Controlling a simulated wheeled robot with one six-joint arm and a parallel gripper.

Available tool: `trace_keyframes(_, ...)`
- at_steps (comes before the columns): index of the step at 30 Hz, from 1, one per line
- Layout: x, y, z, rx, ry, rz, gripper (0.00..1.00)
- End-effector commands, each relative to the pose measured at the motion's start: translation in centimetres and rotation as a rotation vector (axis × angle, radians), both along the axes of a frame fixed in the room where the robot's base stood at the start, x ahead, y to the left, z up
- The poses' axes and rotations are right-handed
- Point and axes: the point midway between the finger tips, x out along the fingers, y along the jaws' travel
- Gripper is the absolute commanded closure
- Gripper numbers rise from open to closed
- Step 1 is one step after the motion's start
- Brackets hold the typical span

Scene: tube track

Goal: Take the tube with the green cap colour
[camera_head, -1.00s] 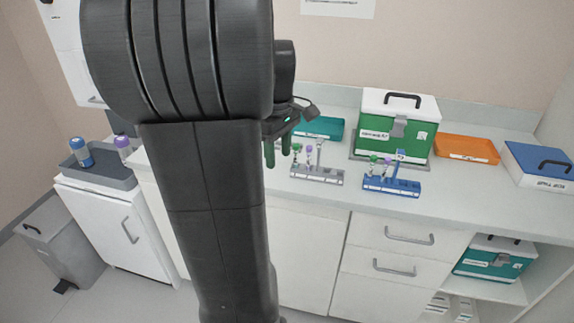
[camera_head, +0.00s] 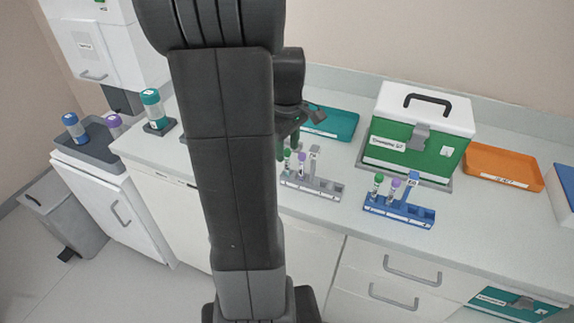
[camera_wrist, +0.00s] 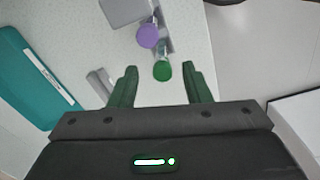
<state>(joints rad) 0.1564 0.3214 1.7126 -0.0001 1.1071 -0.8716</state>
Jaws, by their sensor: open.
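A green-capped tube (camera_wrist: 162,71) shows in the wrist view just ahead of my open gripper (camera_wrist: 160,85), centred between the fingertips; I cannot tell if they touch. Beside it is a purple-capped tube (camera_wrist: 148,36). In the head view a grey rack (camera_head: 320,187) holds a green-capped tube (camera_head: 287,161) and a purple-capped tube (camera_head: 301,163), with my gripper (camera_head: 290,142) close above and partly behind my arm. A blue rack (camera_head: 398,209) to the right holds another green-capped tube (camera_head: 377,185) and another purple-capped tube (camera_head: 393,189), both upright.
A green case with white lid (camera_head: 415,135) stands behind the blue rack. A teal tray (camera_head: 335,125) and an orange tray (camera_head: 503,168) lie at the back. Blue-capped and purple-capped containers (camera_head: 74,128) (camera_head: 115,126) stand at the left. Counter in front of the racks is clear.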

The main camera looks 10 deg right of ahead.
Motion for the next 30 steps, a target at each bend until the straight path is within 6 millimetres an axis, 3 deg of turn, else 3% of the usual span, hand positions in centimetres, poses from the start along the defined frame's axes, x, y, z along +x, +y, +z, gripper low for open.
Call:
trace_keyframes(9, -0.3, 0.2, -4.3, 0.0, 0.003, 0.0, 0.56)
trace_keyframes(18, -0.2, 0.2, -4.9, 0.0, 0.0, 0.0, 0.56)
trace_keyframes(24, -0.2, 0.2, -4.9, 0.0, 0.0, 0.0, 0.94)
trace_keyframes(30, -0.2, 0.2, -4.8, 0.0, 0.0, 0.0, 0.95)
